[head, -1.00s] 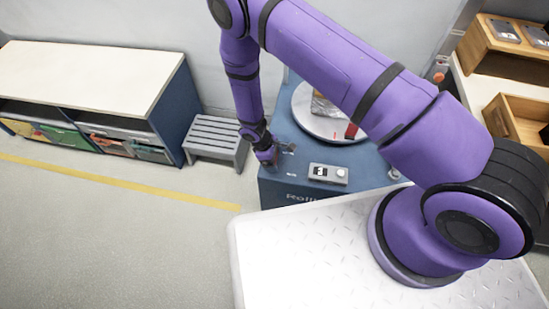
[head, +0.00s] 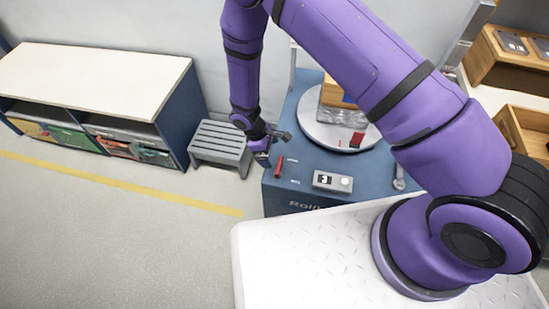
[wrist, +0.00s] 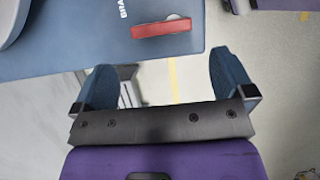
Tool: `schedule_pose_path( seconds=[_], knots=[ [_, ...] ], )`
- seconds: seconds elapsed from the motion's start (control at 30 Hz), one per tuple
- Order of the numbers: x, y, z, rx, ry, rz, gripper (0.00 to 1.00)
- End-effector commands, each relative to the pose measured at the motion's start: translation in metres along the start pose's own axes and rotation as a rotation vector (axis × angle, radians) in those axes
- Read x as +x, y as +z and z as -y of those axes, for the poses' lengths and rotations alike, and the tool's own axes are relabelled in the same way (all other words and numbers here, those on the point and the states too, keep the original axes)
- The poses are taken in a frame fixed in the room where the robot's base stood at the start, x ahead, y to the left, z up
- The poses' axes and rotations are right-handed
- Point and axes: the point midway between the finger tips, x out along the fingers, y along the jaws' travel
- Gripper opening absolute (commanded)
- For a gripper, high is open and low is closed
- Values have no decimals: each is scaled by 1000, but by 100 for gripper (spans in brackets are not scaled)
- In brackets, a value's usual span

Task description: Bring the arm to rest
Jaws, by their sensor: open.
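My gripper (head: 272,148) hangs above the left edge of the blue machine top (head: 300,185) in the head view. In the wrist view my gripper (wrist: 165,90) is open, its two blue fingers apart, with nothing between them. A red lever (head: 279,166) shows on the machine top just below the gripper in the head view. The same red lever (wrist: 161,28), next to white lettering, lies ahead of the fingertips in the wrist view, apart from them.
A round turntable (head: 318,135) with a boxy load (head: 342,115) stands on the machine, partly hidden by my arm. A grey control box (head: 332,181) sits in front. A grey step stool (head: 220,146) and a white-topped cabinet (head: 95,80) stand to the left. Open floor lies in front of them.

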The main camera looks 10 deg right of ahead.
Motion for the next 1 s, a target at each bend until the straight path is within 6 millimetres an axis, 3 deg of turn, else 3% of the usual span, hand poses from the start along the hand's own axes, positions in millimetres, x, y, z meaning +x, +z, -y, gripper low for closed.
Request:
schedule_pose_path(
  seconds=[0.2, 0.8, 0.87, 1.0],
  knots=[
    [-18, 0, 0, 0, 0, 0, 100],
    [-21, 0, -1, 2, 1, -1, 100],
    [-26, 2, -3, 10, 2, -6, 100],
    [-58, 14, -17, 60, 7, -31, 100]
  ],
)
